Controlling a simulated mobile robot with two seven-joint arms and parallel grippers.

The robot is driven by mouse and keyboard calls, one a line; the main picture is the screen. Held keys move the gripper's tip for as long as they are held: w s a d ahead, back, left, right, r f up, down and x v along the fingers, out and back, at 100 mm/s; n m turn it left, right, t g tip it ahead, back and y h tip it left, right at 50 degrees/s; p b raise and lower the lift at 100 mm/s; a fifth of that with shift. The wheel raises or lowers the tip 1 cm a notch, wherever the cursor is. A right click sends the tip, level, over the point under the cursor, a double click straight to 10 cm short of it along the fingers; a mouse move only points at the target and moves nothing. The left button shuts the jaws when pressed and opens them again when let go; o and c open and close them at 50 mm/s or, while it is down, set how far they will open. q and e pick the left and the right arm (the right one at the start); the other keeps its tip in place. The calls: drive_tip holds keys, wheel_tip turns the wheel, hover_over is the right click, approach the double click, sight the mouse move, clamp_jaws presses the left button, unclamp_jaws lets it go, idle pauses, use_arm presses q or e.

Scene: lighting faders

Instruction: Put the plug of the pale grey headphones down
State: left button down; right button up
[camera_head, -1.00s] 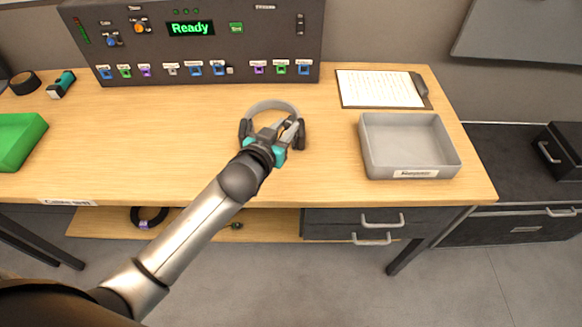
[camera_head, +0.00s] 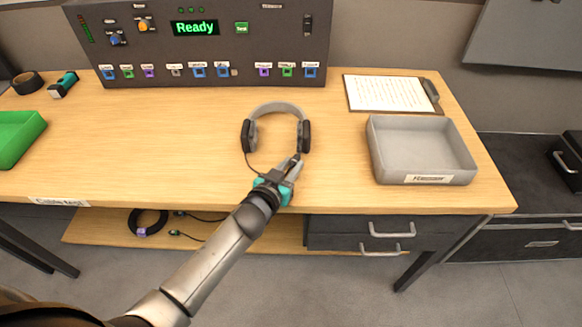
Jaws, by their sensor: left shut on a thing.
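The pale grey headphones (camera_head: 275,107) lie on the workbench with the band away from me and the dark ear cups to either side. A thin dark cable runs from the left ear cup towards my left gripper (camera_head: 293,164). That gripper is just in front of the right ear cup, low over the bench, and is shut on the plug of the headphones. The plug is mostly hidden by the fingers, and I cannot tell whether it touches the wood. My right gripper is out of view.
A grey labelled tray (camera_head: 420,150) stands to the right, with a clipboard (camera_head: 390,93) behind it. A control box (camera_head: 200,45) reading "Ready" stands at the back, and a green tray (camera_head: 18,138) is at the left. The bench left of the headphones is clear.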

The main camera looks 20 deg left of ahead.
use_arm(q)
drive_tip(key=shift+f+b, duration=0.35)
drive_tip(key=c, duration=0.7)
unclamp_jaws()
drive_tip(key=shift+r, duration=0.15)
drive_tip(key=shift+r+p, duration=0.3)
drive_tip(key=shift+p, duration=0.1)
drive_tip(key=shift+s+r, duration=0.1)
drive_tip(key=shift+s, duration=0.25)
drive_tip(key=p+v, duration=0.2)
drive_tip(key=v, duration=0.9)
drive_tip(key=shift+s+p, duration=0.15)
drive_tip(key=shift+p, duration=0.15)
